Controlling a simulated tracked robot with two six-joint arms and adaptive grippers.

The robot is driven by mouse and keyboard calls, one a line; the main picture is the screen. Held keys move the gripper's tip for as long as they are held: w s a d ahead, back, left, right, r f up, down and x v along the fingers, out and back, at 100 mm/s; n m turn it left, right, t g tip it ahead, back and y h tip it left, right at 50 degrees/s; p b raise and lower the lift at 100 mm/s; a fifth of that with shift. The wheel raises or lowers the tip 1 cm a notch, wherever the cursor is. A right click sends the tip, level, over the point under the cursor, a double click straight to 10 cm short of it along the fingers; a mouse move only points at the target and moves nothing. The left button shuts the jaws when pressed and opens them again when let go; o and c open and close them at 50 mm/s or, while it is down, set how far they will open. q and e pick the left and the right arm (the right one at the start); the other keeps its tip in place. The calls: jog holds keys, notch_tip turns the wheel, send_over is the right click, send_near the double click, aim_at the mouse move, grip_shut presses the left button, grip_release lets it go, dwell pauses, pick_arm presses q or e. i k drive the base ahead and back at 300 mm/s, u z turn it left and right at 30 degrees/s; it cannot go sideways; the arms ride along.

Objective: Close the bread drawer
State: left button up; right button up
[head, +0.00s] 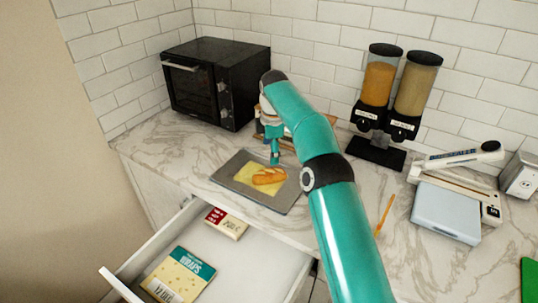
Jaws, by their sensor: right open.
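A white drawer (262,266) is pulled open below the marble counter, at the lower left of the head view. Inside it lie a yellow and teal packet (180,277) and a small red and white packet (226,223). The drawer's front panel (119,286) is at the lower left, partly cut off by the frame. My right gripper (275,154) is above the counter, behind the drawer and near the far edge of a tray. It is open with nothing seen in it, and its fingers show small. My left gripper is not in view.
A black toaster oven (218,82) stands at the back left. Two dispensers (377,84) (415,87), a light-blue-topped device (447,211) and a pencil-like stick (385,215) are to the right.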

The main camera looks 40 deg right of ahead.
aim_at(259, 267)
jog(key=k, duration=1)
